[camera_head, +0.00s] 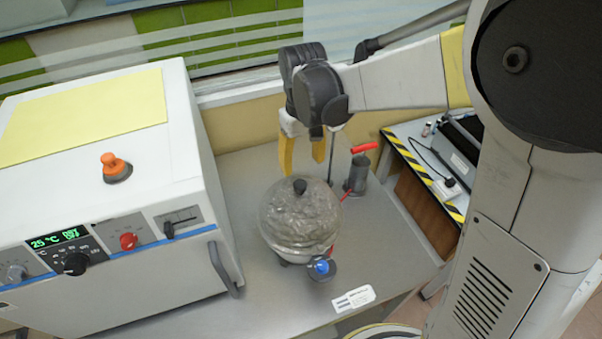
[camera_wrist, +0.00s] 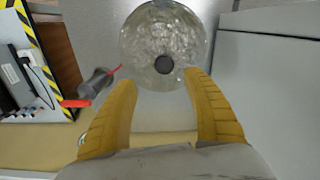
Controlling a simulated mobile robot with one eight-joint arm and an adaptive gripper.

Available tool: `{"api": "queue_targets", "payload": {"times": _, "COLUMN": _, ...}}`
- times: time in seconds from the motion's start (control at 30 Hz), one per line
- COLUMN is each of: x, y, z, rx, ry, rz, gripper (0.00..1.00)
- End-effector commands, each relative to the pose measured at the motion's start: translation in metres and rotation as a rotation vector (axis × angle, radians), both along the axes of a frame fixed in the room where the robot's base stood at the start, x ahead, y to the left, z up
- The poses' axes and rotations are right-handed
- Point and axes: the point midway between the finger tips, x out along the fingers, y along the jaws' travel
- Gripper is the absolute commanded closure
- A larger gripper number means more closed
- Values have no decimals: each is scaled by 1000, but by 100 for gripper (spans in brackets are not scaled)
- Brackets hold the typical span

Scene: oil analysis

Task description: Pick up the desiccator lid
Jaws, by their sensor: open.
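The desiccator (camera_head: 288,250) stands on the grey table, right of the white oven. Its lid (camera_head: 312,222) is a clear, bumpy-looking dome with a black knob (camera_head: 299,186) on top, and it sits on the base. In the wrist view the round lid (camera_wrist: 150,40) is at the top centre, with the knob (camera_wrist: 164,64) just beyond and between the fingertips. My gripper (camera_head: 303,172) has two yellow fingers, which point down by the knob, apart and with nothing between them. In the wrist view my gripper (camera_wrist: 160,80) is open too.
A white oven (camera_head: 110,190) with a door handle (camera_head: 222,268) stands close on the left. A dark grey cylinder with a red handle (camera_head: 358,172) stands just right of the desiccator. A blue-tipped part (camera_head: 321,267) is at its front. The table front is mostly clear.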

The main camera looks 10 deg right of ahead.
Motion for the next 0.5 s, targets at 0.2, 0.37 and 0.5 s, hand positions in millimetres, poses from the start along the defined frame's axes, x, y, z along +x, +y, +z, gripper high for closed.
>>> {"api": "queue_targets", "payload": {"times": 0.2, "x": 0, "y": 0, "z": -37, "rx": 1, "ry": -2, "rz": -1, "gripper": 41}}
{"api": "queue_targets", "payload": {"times": 0.37, "x": -1, "y": 1, "z": -48, "rx": 1, "ry": -2, "rz": -1, "gripper": 41}}
{"api": "queue_targets", "payload": {"times": 0.5, "x": -2, "y": 4, "z": -70, "rx": 1, "ry": -2, "rz": -1, "gripper": 41}}
